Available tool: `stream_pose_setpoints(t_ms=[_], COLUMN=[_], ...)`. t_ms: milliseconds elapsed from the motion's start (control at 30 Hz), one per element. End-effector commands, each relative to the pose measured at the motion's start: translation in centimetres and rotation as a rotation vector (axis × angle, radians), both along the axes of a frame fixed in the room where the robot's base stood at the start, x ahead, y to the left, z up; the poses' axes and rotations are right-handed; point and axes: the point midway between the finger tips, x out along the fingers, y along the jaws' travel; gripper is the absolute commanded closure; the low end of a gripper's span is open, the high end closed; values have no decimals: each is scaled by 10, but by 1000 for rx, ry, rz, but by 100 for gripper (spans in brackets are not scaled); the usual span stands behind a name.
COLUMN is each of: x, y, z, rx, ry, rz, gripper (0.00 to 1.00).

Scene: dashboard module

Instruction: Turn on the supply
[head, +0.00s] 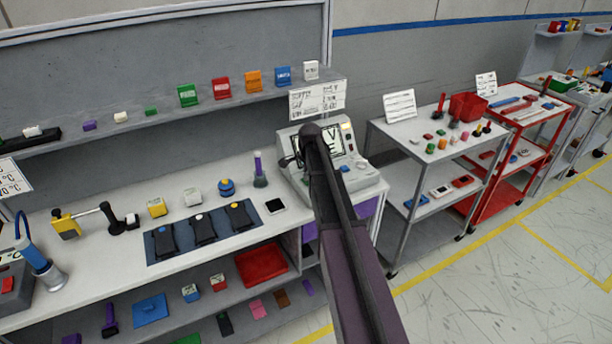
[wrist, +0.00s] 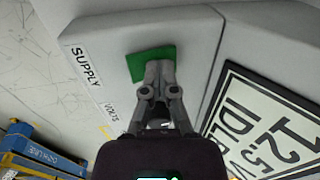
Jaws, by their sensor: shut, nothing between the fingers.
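The supply (head: 372,178) is a pale grey box with a screen at the right end of the workbench; my arm covers much of it in the head view. The wrist view shows its "SUPPLY" label (wrist: 86,66), a green switch (wrist: 148,62) beside that label, and a display (wrist: 265,130) that seems to read 12.5 V and IDLE. My gripper (wrist: 160,68) is shut and empty. Its fingertips are at the green switch and overlap its lower edge; I cannot tell whether they touch it.
The workbench (head: 100,265) holds a blue mat (head: 165,255) with dark devices and a flask (head: 260,170) left of the supply. A shelf (head: 130,135) with coloured blocks runs above. A grey cart (head: 390,135) stands to the right, with open floor in front.

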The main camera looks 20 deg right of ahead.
Motion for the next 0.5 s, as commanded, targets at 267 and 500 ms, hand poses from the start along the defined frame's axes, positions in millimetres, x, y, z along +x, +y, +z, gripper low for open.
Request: stream_pose_setpoints(t_ms=[267, 500], x=[-10, -11], y=[1, 1], z=[2, 3], rx=[1, 1], ry=[0, 0], rz=[2, 2], gripper=[100, 100])
